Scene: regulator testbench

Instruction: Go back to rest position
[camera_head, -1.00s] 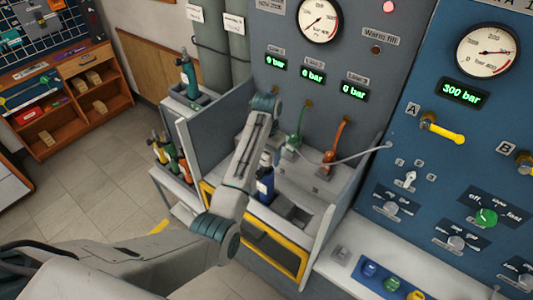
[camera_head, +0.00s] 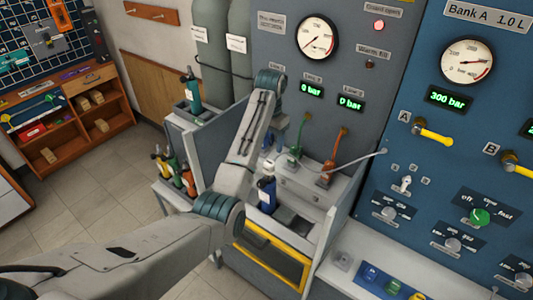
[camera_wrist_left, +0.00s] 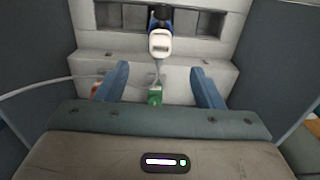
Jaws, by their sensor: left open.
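My left arm comes in from the left in the head view, with its wrist raised in front of the grey filling bench. My left gripper (camera_head: 268,143) is partly hidden behind the forearm; its blue fingers also show in the left wrist view (camera_wrist_left: 158,72), spread apart with nothing held. My right gripper is in neither view.
A green hose connector (camera_head: 294,152) and an orange one (camera_head: 328,172) stand on the bench, a thin hose running right. The bench has a grey side wall and a yellow-framed front (camera_head: 275,258). The blue control panel (camera_head: 450,145) is right. Floor is free at left.

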